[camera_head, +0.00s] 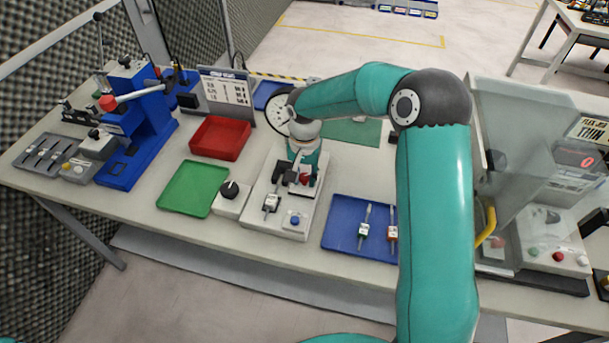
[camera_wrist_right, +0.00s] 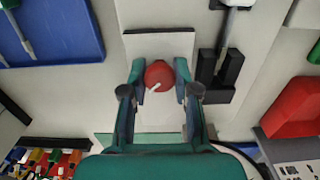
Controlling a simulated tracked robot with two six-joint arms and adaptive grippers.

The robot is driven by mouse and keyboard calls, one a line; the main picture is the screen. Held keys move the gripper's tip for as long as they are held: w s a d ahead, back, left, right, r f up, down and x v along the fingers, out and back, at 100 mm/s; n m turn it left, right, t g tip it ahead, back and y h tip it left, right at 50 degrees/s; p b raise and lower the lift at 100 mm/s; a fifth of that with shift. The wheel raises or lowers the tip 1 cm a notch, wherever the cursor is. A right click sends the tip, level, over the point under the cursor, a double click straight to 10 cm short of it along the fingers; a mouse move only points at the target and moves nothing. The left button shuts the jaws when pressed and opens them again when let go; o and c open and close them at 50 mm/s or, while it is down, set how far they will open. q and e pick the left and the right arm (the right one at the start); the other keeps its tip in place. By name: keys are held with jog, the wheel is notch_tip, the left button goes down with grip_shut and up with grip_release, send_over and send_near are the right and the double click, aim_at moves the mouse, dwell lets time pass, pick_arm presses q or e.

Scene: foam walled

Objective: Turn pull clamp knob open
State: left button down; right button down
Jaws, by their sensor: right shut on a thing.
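The red clamp knob (camera_head: 304,178) is on a white fixture plate (camera_head: 289,221) on the bench, and only part of it shows below my right gripper in the head view. In the right wrist view the round red knob (camera_wrist_right: 159,75) carries a short white mark pointing down and left. My right gripper (camera_wrist_right: 161,73) is shut on the knob, one fingertip on each side. In the head view my right gripper (camera_head: 302,175) reaches down over the fixture from behind. My left gripper is not in view.
Black blocks (camera_wrist_right: 219,76) stand close beside the knob in the right wrist view. A blue tray (camera_head: 344,232) with small tools lies right of the fixture.

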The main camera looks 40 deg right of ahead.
jog(key=shift+n, duration=0.3)
jog(key=n+b, duration=0.1)
jog(key=n, duration=0.1)
jog(key=shift+n, duration=0.3)
jog(key=n+b, duration=0.1)
jog(key=n, duration=0.3)
jog(key=shift+n, duration=0.3)
jog(key=n+b, duration=0.1)
jog(key=n, duration=0.4)
jog(key=shift+w+a, duration=0.1)
jog(key=shift+r+n, duration=0.1)
jog(key=shift+n, duration=2.4)
jog(key=c, duration=0.9)
grip_release()
jog(key=shift+o, duration=0.2)
